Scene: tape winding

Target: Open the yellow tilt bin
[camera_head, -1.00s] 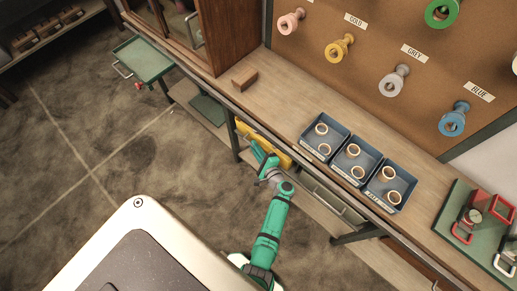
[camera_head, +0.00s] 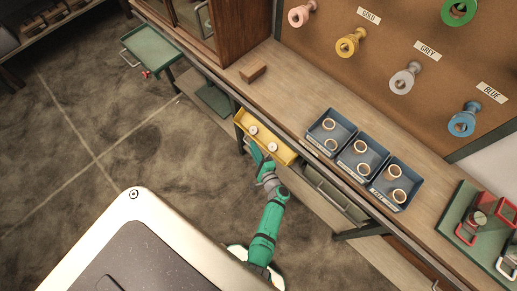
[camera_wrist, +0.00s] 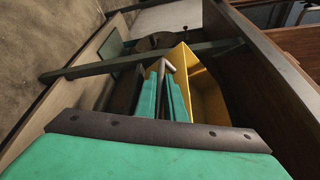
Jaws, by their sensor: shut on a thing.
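The yellow tilt bin (camera_head: 280,151) hangs under the front edge of the workbench. It is tilted outward, and its open top shows in the head view with two pale rolls (camera_head: 262,137) inside. In the wrist view its yellow wall and inside (camera_wrist: 205,88) show just right of my fingers. My gripper (camera_head: 258,154) is at the front of the bin, shut on what looks like its grey handle (camera_wrist: 167,65). The fingers hide part of the handle and the bin's front.
Three blue trays with rings (camera_head: 361,157) stand on the workbench (camera_head: 290,88) above. A wooden block (camera_head: 253,73) lies behind the bin. A green side tray (camera_head: 155,52) is at upper left. The floor to the left is clear.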

